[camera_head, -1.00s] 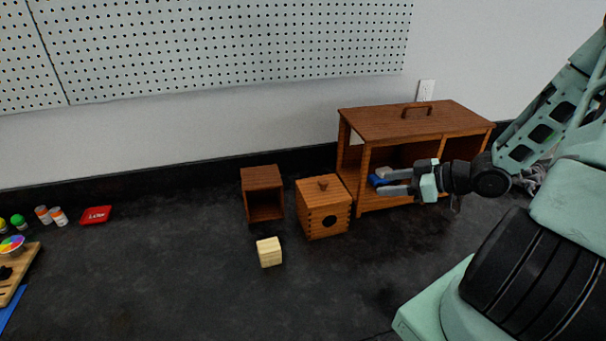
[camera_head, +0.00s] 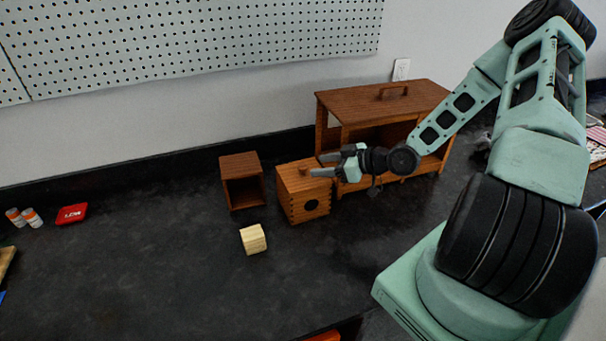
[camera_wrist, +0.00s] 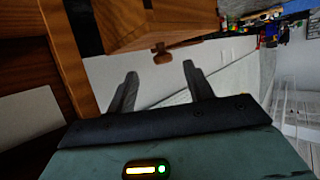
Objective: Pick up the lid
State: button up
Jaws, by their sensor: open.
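The small light-brown wooden box (camera_head: 290,204) with a dark round hole in its front stands on the dark worktop. Its lid (camera_head: 289,175) lies on top and carries a small round knob. My gripper (camera_head: 322,165) is open, with its fingers pointing left at the lid's height, close to the knob. In the wrist view the knob (camera_wrist: 162,55) shows just beyond the gap between my open fingertips (camera_wrist: 160,72), with the lid (camera_wrist: 190,38) behind it. Nothing is between the fingers. The knob is partly hidden by my fingers in the head view.
A larger wooden cabinet (camera_head: 372,104) with a top handle stands right behind my gripper. An open dark-brown box (camera_head: 240,163) is left of the lidded box. A pale wooden block (camera_head: 253,239) lies in front.

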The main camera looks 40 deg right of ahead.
aim_at(303, 165)
jog(key=w, duration=0.1)
jog(key=w+a+p, duration=0.1)
jog(key=w+a, duration=0.1)
jog(key=shift+a+f+p, duration=0.2)
jog(key=shift+f+p, duration=0.05)
jog(key=shift+p, duration=0.05)
jog(key=shift+w+a+f, duration=0.25)
jog(key=shift+w+f, duration=0.1)
jog(key=shift+w, duration=0.1)
jog(key=c, duration=1.1)
